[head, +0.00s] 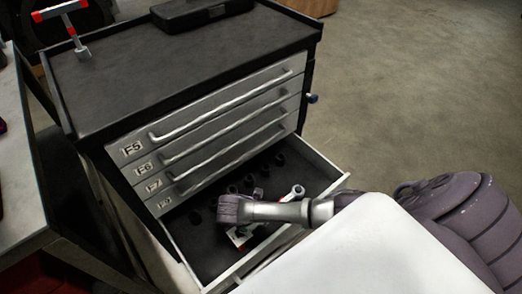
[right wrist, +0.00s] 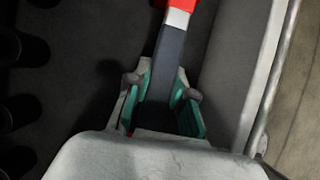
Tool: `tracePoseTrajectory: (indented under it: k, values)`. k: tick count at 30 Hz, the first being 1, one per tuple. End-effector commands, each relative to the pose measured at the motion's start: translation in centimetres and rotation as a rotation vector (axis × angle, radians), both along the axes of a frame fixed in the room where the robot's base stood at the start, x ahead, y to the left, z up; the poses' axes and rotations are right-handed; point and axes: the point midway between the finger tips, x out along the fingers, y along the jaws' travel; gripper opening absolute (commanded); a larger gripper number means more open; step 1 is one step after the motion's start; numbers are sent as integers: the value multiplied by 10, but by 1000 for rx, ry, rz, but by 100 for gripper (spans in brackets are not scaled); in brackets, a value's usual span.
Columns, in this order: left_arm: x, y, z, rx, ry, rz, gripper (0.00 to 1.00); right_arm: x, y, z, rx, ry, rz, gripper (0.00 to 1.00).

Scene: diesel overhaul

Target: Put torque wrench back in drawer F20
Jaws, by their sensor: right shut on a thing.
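The torque wrench has a dark handle with a silver and red section above it in the right wrist view (right wrist: 170,55). My right gripper (right wrist: 160,105) is shut on its dark handle. In the head view, this gripper (head: 240,238) is down inside the open bottom drawer (head: 205,255), partly hidden under my arm. The wrench's silver head (head: 294,192) shows beyond the arm, and the wrench runs along the drawer's front wall. I cannot tell whether it touches the drawer floor. The open drawer's label is not visible. My left gripper is not in view.
Several dark sockets (head: 250,178) stand along the back of the open drawer. Closed drawers with long handles (head: 220,105) are above it. A red and white T-handled tool (head: 72,28) and a black case (head: 200,12) are on the cabinet top. Floor is clear at right.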

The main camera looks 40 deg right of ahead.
Motion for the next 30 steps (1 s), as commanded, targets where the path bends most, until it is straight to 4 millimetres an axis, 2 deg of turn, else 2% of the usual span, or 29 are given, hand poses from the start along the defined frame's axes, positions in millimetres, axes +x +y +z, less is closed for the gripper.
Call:
tracePoseTrajectory:
  k: [18, 19, 23, 24, 30]
  values:
    - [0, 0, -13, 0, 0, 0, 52, 1, 0, -21, -1, -2, 0, 0]
    - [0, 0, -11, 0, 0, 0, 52, 1, 0, -19, -1, -2, 0, 27]
    - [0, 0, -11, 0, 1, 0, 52, 1, 0, -19, -1, -2, 0, 49]
    - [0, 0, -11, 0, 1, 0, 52, 1, 0, -19, -1, -1, 0, 52]
    - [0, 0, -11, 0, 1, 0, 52, 0, 0, -20, -1, -1, 0, 52]
